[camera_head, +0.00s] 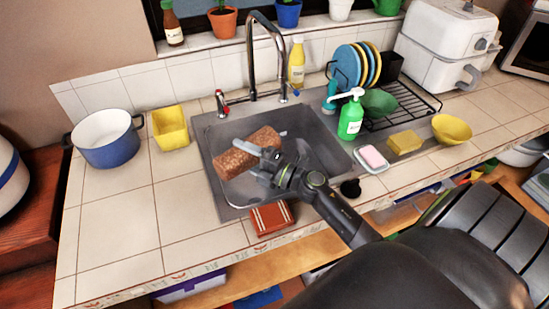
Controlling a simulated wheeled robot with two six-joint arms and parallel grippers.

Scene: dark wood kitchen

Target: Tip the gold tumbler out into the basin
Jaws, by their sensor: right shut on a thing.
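The gold tumbler, a brownish-gold speckled cylinder (231,164), is held over the sink basin (222,203). It is tipped well over, close to lying on its side, its left end a little lower in the picture. My right gripper (251,160) is shut on its middle, coming from the lower right. The fingers hide part of the tumbler. I cannot tell which end is open or whether anything is coming out. The basin is grey metal, and part of its floor is hidden by the tumbler and gripper. My left gripper is not in view.
A tall tap (251,62) stands behind the basin. A blue pot (105,148) and yellow container (171,127) stand left. A red-brown block (271,218) lies at the front edge. A green soap bottle (351,120), pink soap dish (373,160) and dish rack (412,103) are right.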

